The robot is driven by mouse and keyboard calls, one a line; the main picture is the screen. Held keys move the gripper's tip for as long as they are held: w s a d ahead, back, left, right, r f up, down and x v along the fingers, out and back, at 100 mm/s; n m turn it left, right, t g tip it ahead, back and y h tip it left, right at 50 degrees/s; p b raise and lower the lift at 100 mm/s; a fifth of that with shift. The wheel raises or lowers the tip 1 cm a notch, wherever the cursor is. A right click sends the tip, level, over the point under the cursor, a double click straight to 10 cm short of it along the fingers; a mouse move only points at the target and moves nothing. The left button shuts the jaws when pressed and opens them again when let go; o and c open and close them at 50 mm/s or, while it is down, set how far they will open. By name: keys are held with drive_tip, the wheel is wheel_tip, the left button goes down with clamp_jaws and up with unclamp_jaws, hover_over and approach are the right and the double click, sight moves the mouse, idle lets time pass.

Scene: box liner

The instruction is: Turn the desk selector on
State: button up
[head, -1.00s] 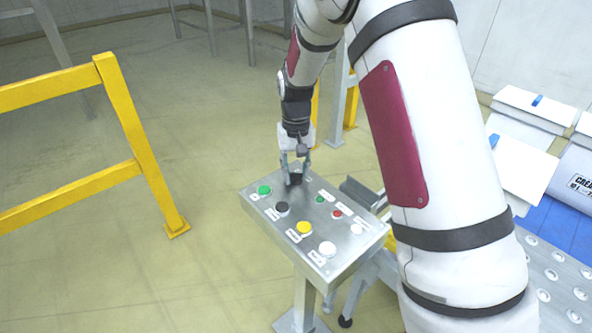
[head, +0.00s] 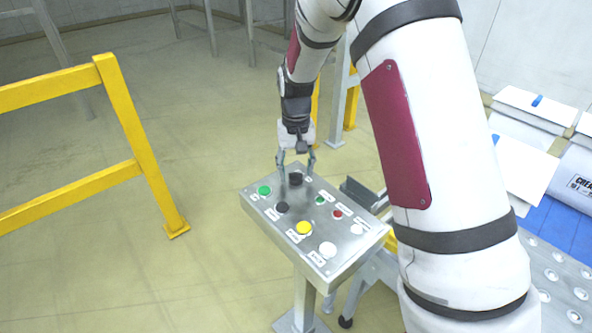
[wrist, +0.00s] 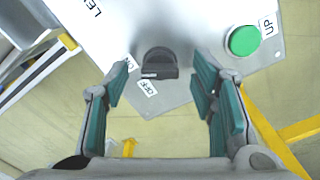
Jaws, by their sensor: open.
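The desk selector (head: 295,179) is a black rotary knob at the far corner of the metal control panel (head: 330,262). In the wrist view the selector (wrist: 160,63) sits between an ON label (wrist: 130,64) and an OFF label (wrist: 148,88). I cannot tell for sure which label its pointer faces. My gripper (head: 296,170) is open above the selector, pointing down. In the wrist view its fingers (wrist: 167,88) stand on either side of the knob, apart from it, with nothing held.
The panel also carries a green button (head: 264,190), a black button (head: 282,208), a yellow button (head: 304,228), a white button (head: 327,249) and smaller buttons on the right. A yellow railing (head: 140,150) stands left. White boxes (head: 525,160) lie right.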

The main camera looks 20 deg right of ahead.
sight(296, 175)
wheel_tip(296, 175, up, 11)
idle(0.4)
drive_tip(key=shift+r, duration=0.2)
